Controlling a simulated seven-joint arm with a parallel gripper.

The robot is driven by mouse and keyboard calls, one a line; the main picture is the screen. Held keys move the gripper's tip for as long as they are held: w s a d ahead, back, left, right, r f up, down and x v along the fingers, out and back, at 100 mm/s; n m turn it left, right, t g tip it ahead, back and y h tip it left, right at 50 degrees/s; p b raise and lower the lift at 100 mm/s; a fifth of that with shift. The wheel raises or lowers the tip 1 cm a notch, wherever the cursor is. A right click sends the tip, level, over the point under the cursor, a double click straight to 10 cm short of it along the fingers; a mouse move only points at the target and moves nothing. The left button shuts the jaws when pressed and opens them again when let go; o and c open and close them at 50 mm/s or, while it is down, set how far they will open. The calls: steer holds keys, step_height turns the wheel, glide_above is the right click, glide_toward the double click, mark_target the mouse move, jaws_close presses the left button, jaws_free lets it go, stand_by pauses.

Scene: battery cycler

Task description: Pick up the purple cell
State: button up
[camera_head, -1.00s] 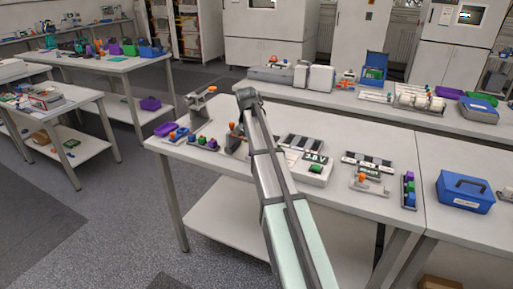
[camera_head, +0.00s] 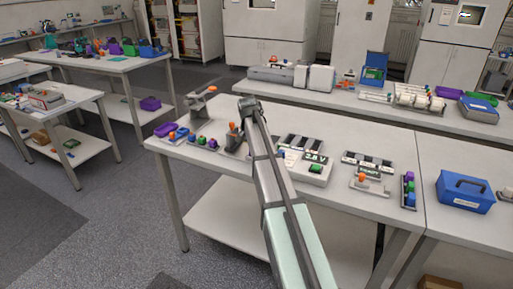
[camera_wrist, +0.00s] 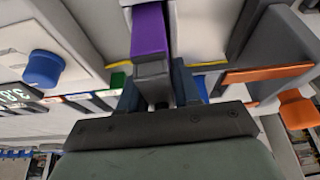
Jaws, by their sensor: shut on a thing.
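A purple cell (camera_wrist: 149,32), a block with a grey lower part, stands between the fingers of my gripper (camera_wrist: 155,78) in the wrist view. My gripper is shut on it; the dark blue fingers show on either side. In the head view my arm hides the gripper and the held cell. Another purple cell (camera_head: 213,143) stands in a rack at the left of the bench, and one more (camera_head: 410,177) stands in a rack at the right.
A meter with a display (camera_head: 316,157) stands right of my arm. A blue cylinder (camera_wrist: 43,68) shows beside a display in the wrist view. A grey stand (camera_head: 201,105) rises at the left. The bench's front strip is mostly clear.

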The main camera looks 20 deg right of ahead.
jaws_close()
step_height(320, 180, up, 9)
steer(key=shift+w+f, duration=0.1)
steer(key=shift+d+r, duration=0.15)
steer(key=shift+r, duration=0.2)
steer(key=w+d+f, duration=0.1)
steer(key=w+d, duration=0.1)
steer(key=d, duration=0.6)
steer(key=w+d+f, duration=0.1)
steer(key=w+d, duration=0.1)
steer(key=d, duration=0.7)
steer(key=shift+m, duration=0.3)
